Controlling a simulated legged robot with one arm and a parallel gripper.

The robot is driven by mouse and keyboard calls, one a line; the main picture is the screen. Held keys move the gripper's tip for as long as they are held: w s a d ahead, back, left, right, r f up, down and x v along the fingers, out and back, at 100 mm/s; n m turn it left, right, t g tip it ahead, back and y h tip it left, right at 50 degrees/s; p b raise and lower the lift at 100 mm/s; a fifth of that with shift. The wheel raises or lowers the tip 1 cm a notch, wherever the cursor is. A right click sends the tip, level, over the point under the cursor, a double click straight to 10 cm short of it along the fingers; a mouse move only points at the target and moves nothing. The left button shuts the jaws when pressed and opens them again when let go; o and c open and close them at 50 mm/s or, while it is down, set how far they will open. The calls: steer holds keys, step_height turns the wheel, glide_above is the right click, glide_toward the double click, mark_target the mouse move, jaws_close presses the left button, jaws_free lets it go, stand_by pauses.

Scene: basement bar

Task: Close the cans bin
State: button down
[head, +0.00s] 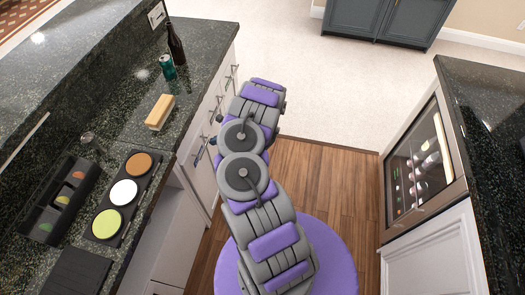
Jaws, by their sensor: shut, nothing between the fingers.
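My arm, purple and grey with two round joints, reaches up through the middle of the head view. I cannot make out the fingers of my gripper at its end. Below the left counter is a white open-fronted space or bin (178,240) in the white cabinetry. I cannot tell whether it is the cans bin, and no label shows. My arm is to its right and I see no contact between them. A teal can (167,67) stands on the counter beside a dark bottle (176,44).
The left dark counter (130,85) holds a wooden block (160,112) and a tray of coloured discs (124,193). White drawers with handles (225,95) line its side. A glass-door cooler (418,168) stands right. Wood floor (320,180) lies between, with pale floor beyond.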

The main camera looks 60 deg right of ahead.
steer(key=shift+w+a+r, duration=0.1)
steer(key=shift+w+a, duration=0.1)
steer(key=shift+w, duration=0.25)
steer(key=shift+w+a+r, duration=0.1)
steer(key=shift+w+a, duration=0.1)
steer(key=shift+w, duration=0.2)
steer(key=shift+w, duration=0.1)
steer(key=s+d+r+p, duration=0.1)
steer(key=s+d+r, duration=0.1)
steer(key=s, duration=0.3)
steer(key=s+d+r+p, duration=0.2)
steer(key=s+r, duration=0.1)
steer(key=s, duration=0.3)
steer(key=shift+s+d, duration=0.2)
steer(key=shift+d, duration=0.2)
